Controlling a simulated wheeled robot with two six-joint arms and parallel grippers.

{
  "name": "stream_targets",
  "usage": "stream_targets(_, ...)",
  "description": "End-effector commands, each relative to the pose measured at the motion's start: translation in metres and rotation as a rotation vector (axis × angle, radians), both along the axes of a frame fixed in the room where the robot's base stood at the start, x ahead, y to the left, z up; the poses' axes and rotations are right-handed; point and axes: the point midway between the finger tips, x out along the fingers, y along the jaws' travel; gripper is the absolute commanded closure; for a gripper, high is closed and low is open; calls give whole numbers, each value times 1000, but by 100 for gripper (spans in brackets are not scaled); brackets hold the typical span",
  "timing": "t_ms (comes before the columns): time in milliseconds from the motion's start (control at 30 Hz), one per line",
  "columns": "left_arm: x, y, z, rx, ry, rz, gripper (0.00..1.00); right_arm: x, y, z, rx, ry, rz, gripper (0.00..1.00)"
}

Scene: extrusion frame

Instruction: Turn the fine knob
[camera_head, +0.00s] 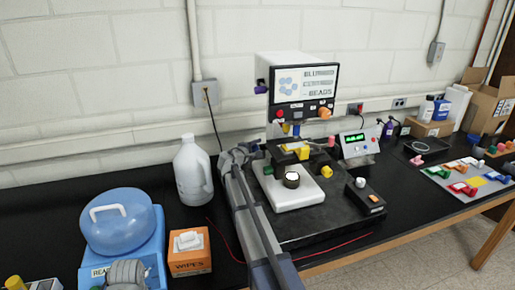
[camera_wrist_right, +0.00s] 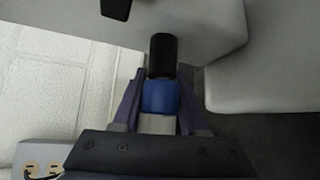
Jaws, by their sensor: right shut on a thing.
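In the right wrist view a blue knob (camera_wrist_right: 160,97) sits between the two fingers of my right gripper (camera_wrist_right: 160,88), which is shut on it. A black cylinder (camera_wrist_right: 161,52) is directly in line beyond the blue knob, against a pale grey body (camera_wrist_right: 195,25). In the head view my right arm reaches up from the bottom to the left side of the instrument, with the gripper (camera_head: 258,152) beside the stage. The blue knob is hidden there. The instrument has a white base (camera_head: 296,196) and a display box (camera_head: 300,85). My left gripper is not seen.
A white jug (camera_head: 192,170) and an orange wipes box (camera_head: 190,252) stand left of my arm. A blue-domed container (camera_head: 118,215) is farther left. A small green-display meter (camera_head: 357,145) and a black box with a grey knob (camera_head: 366,197) stand right of the instrument.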

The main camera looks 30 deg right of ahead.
Motion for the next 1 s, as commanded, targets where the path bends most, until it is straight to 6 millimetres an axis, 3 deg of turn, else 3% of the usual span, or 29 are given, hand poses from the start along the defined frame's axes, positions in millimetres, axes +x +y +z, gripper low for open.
stream_targets(100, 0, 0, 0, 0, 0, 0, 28, 0, 0, 0, 1, 0, 0, 100)
stream_targets(333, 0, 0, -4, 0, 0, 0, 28, -1, 0, -2, -2, -16, -2, 100)
stream_targets(700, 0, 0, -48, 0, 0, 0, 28, 1, 0, 0, -75, -306, -2, 100)
stream_targets(1000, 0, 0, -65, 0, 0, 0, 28, 0, 0, 8, -111, -465, -1, 100)
